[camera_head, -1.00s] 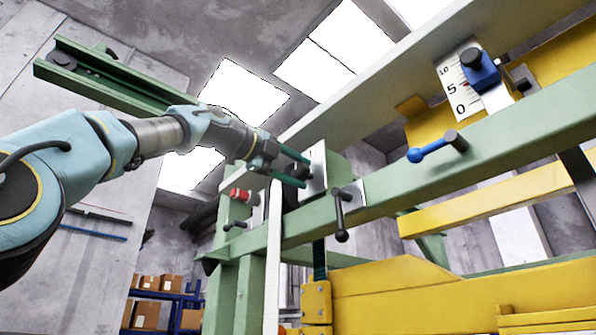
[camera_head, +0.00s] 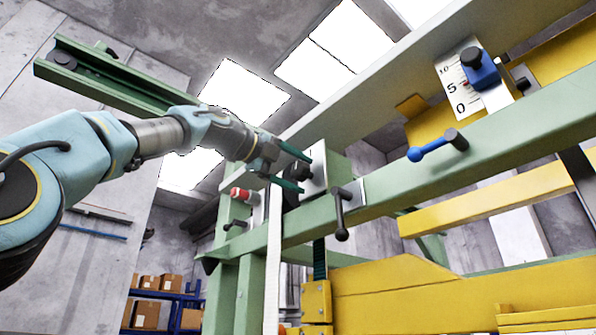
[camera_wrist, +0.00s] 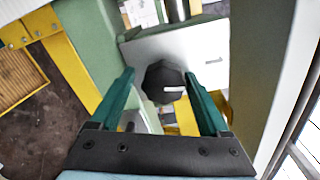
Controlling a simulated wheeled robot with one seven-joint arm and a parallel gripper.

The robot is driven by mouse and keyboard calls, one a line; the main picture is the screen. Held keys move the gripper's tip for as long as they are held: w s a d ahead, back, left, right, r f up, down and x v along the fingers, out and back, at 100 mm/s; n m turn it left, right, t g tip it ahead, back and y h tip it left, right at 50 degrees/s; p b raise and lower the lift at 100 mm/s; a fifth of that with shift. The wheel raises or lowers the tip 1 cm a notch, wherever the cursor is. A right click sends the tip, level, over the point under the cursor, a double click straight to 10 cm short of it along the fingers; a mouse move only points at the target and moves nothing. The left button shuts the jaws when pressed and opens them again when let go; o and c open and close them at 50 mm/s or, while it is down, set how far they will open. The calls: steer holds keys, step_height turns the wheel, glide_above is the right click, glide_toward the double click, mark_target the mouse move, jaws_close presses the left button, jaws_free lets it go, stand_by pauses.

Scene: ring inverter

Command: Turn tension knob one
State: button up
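A dark faceted knob with a white mark (camera_wrist: 163,82) sits on a pale metal plate (camera_wrist: 185,48) in the wrist view. I take it as the tension knob; no label shows. In the head view the knob (camera_head: 303,174) is partly hidden near my fingers. My gripper (camera_head: 305,174) is open, with one green finger above the knob and one below it. In the wrist view the fingers of my gripper (camera_wrist: 160,74) stand left and right of the knob, with a gap on both sides. Whether the fingertips reach its full depth I cannot tell.
A black crank handle (camera_head: 341,213) is just right of the plate on the green beam (camera_head: 430,165). A blue lever (camera_head: 430,151) and a numbered scale with a blue slider (camera_head: 480,70) are farther right. A red-tipped part (camera_head: 240,194) is below my wrist.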

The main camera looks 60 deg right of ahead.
steer(key=shift+o, duration=0.4)
steer(key=shift+r, duration=0.15)
steer(key=shift+a, duration=0.15)
steer(key=b+v, duration=0.4)
steer(key=v, duration=0.6)
steer(key=shift+a, duration=0.3)
steer(key=shift+w, duration=0.15)
